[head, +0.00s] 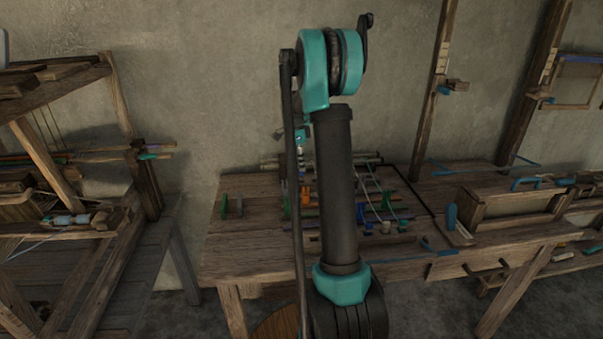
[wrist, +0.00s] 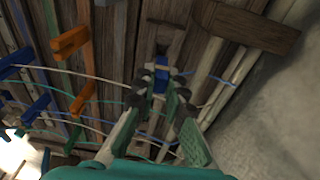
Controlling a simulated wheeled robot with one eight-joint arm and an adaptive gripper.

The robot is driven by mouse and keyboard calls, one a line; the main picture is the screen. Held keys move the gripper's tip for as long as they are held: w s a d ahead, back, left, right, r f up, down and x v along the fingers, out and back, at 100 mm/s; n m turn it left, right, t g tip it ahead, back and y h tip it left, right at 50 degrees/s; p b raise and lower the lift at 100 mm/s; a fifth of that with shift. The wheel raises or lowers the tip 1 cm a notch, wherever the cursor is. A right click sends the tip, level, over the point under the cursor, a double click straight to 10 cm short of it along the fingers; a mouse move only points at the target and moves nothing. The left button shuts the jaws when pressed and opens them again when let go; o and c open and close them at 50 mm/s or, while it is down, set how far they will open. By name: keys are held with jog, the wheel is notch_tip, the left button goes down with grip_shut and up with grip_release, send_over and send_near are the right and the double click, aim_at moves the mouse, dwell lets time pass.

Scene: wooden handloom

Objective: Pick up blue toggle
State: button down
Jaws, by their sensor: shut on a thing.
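The blue toggle (wrist: 161,77) shows in the wrist view between and just beyond the fingertips of my gripper (wrist: 159,90). The gripper is shut on it. Only part of the toggle shows; the dark fingertips cover the rest. In the head view my own arm stands in front of the table, and I cannot make out the held toggle there.
Orange toggles (wrist: 70,42) and other blue toggles (wrist: 36,108) lie left in the wrist view, with pale cords running across. The wooden table (head: 245,240) has bare room at its left front. A loom frame (head: 120,90) stands left; a wall is behind.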

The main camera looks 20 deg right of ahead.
notch_tip(320, 180, up, 15)
jog(key=shift+r, duration=0.2)
jog(key=shift+s, duration=0.1)
dwell(1.0)
